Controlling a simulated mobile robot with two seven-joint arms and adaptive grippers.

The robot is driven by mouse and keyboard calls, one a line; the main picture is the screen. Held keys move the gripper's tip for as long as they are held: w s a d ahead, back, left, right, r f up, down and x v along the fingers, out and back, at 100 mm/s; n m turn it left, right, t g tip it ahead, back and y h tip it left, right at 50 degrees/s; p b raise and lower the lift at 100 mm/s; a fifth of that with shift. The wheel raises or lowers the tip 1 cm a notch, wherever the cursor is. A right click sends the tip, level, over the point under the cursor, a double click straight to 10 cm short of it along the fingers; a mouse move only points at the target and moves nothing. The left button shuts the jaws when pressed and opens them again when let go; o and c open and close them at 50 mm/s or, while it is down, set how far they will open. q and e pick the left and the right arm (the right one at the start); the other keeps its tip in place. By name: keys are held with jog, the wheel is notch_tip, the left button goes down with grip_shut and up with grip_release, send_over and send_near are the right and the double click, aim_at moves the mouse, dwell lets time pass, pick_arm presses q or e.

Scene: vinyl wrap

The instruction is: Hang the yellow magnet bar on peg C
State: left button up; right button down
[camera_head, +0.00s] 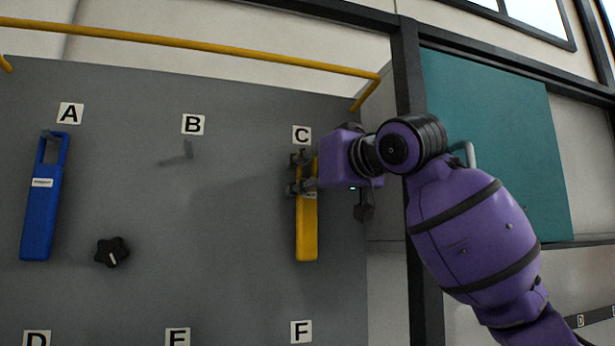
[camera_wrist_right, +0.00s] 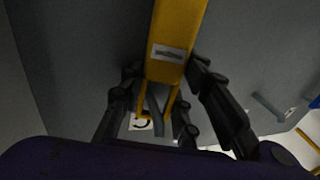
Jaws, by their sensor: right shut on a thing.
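The yellow magnet bar (camera_head: 307,228) hangs upright against the grey board just below label C (camera_head: 302,134). My right gripper (camera_head: 299,173) is shut on its upper part, and the fingers cover much of its loop in the head view. In the right wrist view the yellow bar (camera_wrist_right: 178,25) runs between the two dark fingers (camera_wrist_right: 163,78). Its open loop is toward label C (camera_wrist_right: 141,122). A grey peg (camera_wrist_right: 156,101) shows within the loop's outline; I cannot tell whether it passes through. My left gripper is not in view.
A blue bar (camera_head: 41,215) hangs under label A. Peg B (camera_head: 188,149) is bare. A black knob (camera_head: 112,252) sits lower left on the board (camera_head: 200,280). A yellow rail (camera_head: 200,46) runs along the top and bends near the right edge, beside a dark post (camera_head: 408,90).

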jog(key=c, duration=1.2)
grip_release()
jog(key=v, duration=1.2)
jog(key=shift+s, duration=0.1)
